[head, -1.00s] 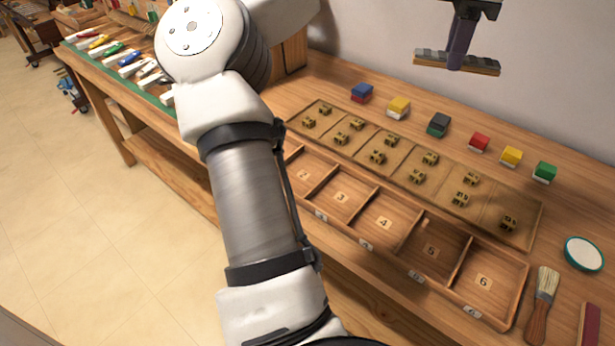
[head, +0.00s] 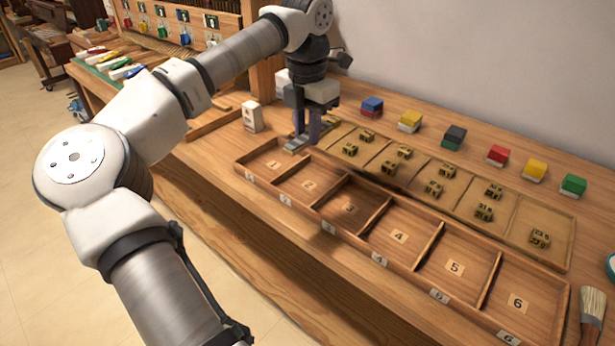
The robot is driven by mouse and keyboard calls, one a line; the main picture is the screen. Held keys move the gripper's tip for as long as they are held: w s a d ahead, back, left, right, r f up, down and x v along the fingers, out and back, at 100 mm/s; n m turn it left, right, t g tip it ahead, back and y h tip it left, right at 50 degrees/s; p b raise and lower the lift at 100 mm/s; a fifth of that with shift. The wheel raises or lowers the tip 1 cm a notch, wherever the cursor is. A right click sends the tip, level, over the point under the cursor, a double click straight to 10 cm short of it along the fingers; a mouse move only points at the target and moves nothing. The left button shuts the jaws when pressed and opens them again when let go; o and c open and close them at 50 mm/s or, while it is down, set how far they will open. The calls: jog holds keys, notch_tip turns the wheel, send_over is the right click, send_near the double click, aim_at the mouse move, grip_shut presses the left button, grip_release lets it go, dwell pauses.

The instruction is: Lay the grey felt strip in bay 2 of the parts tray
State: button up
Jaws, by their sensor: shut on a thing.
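My gripper (head: 307,135) is shut on the grey felt strip (head: 296,145), which shows as a short, light grey piece under the fingers. It is in the head view, near the back edge of the parts tray (head: 412,275), behind bays 1 and 2. The strip appears to be above the surface, but its exact height is hard to tell. Bay 2 (head: 325,176) is marked by a number card, and no strip lies in it. The far part of the strip is hidden by the fingers.
A shallow tray (head: 548,205) with several brass pieces lies behind the parts tray. Several coloured blocks (head: 497,155) stand along the wall. A small white box (head: 252,117) is left of my gripper. A brush (head: 593,318) lies at the right.

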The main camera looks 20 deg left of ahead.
aim_at(308, 187)
notch_tip(308, 187, down, 11)
jog(key=shift+f, duration=0.2)
dwell(0.3)
jog(key=shift+f, duration=0.15)
jog(key=o, duration=0.9)
jog(key=shift+o, duration=0.2)
